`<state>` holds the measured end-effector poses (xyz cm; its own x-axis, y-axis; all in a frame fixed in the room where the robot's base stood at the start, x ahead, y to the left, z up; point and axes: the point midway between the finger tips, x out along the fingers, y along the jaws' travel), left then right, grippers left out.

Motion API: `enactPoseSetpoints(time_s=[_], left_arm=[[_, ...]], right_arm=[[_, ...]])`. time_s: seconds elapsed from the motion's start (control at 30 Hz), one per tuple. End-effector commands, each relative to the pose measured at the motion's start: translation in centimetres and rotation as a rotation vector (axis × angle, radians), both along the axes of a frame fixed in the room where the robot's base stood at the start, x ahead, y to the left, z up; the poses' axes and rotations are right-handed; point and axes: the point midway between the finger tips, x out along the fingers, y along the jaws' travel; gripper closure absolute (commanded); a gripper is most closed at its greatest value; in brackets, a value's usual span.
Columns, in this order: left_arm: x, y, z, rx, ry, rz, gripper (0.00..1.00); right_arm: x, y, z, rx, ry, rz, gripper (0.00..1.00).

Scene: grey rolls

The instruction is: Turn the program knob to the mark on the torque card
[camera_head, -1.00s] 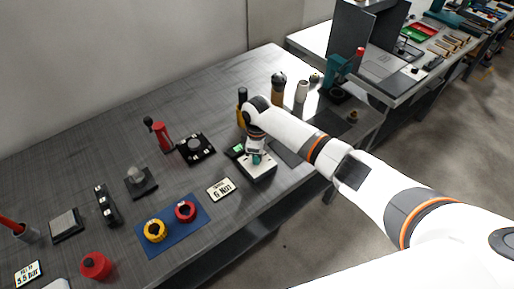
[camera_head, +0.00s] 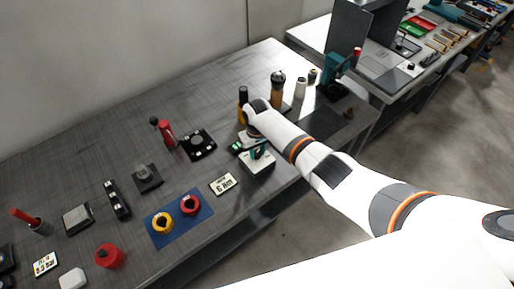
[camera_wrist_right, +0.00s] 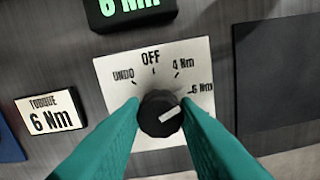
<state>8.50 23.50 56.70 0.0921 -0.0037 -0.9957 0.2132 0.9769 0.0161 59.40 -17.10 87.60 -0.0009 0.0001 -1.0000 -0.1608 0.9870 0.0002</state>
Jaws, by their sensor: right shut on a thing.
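The program knob (camera_wrist_right: 158,116) is black and round on a white dial plate (camera_wrist_right: 117,72) marked UNDO, OFF, 4 Nm and 6 Nm. Its white pointer bar points right and slightly up, on the 6 Nm side; exact alignment with that tick is hard to judge. My right gripper (camera_wrist_right: 160,120) has teal fingers on both sides of the knob, shut on it. The torque card (camera_wrist_right: 50,118) reads 6 Nm; it also shows in the head view (camera_head: 224,184). In the head view my right gripper (camera_head: 257,153) is over the white knob box (camera_head: 258,166). My left gripper is out of view.
A black display (camera_wrist_right: 130,10) with green digits stands behind the dial. A blue mat (camera_head: 180,226) with yellow and red knobs lies left of the card. Bottles (camera_head: 278,88) stand behind my right arm. A dark pad (camera_wrist_right: 282,75) lies right of the dial.

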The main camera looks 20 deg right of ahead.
Motion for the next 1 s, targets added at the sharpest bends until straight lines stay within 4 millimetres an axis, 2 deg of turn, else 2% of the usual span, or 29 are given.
enactPoseSetpoints(time_s=[0.4, 0.97, 1.0], left_arm=[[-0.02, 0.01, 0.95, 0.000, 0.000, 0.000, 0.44], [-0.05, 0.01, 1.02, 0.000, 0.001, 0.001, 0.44], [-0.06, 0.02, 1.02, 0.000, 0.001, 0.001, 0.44]], right_arm=[[0.03, 0.02, 0.09, 0.001, 0.000, -0.198, 0.95], [0.07, 0.03, 0.05, 0.001, -0.002, -0.228, 0.95], [0.07, 0.02, 0.05, 0.001, -0.002, -0.228, 0.69]])
